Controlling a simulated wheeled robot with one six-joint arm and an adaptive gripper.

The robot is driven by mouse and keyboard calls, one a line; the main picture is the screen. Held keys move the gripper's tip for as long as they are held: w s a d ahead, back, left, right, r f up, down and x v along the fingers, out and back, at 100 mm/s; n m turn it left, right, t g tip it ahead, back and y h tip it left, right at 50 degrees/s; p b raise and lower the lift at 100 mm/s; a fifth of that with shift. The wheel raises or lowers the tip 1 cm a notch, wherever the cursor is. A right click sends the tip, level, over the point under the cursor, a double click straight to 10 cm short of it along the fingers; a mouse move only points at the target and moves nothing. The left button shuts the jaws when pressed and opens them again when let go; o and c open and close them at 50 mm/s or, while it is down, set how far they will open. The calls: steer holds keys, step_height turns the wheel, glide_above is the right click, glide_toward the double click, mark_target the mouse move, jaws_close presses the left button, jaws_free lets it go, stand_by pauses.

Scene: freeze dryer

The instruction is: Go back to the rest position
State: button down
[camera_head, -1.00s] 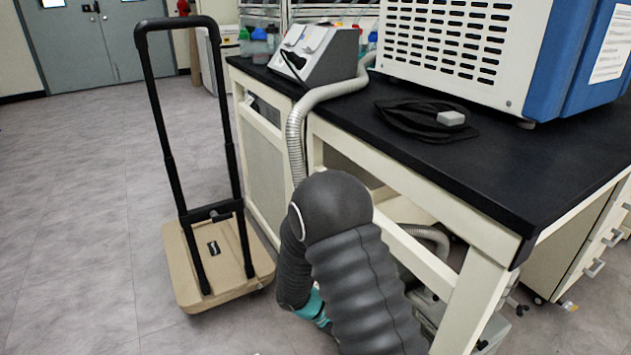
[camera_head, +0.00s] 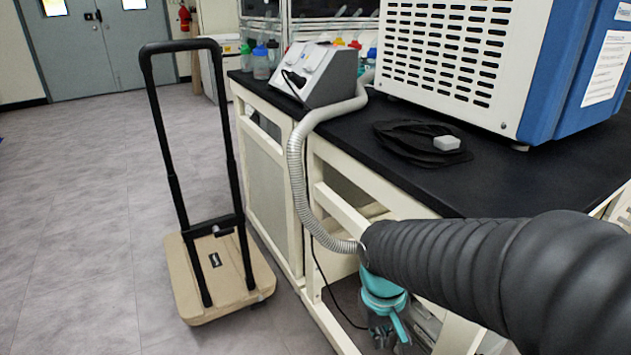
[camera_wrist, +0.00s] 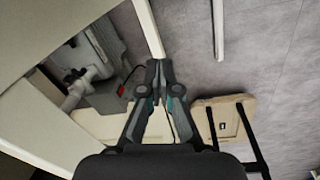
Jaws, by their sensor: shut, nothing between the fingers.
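My gripper (camera_head: 388,335) hangs at the end of my dark, ribbed arm in the head view, beside the front of the bench frame and below the black benchtop. Its teal wrist part shows just above it. In the wrist view my gripper (camera_wrist: 158,66) points away from the camera, with its two fingers together and nothing between them. My arm reaches in from the right edge of the head view and covers the bench's near corner.
The bench (camera_head: 480,190) carries a white and blue machine (camera_head: 440,60), a black cable coil (camera_head: 400,148) and a grey box (camera_head: 325,75). A grey hose (camera_head: 297,160) loops down its front. A beige cart (camera_head: 185,285) stands left. Floor further left is clear.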

steer(key=s+d+r+m+t+p, duration=0.1)
steer(key=s+d+r+t, duration=0.1)
steer(key=r, duration=0.5)
steer(key=s+d+r+m+t+y+p, duration=0.1)
steer(key=s+d+r+m+t, duration=0.1)
steer(key=r, duration=0.5)
steer(key=shift+s+t+p, duration=0.35)
steer(key=shift+s+t, duration=0.25)
steer(key=shift+s, duration=0.4)
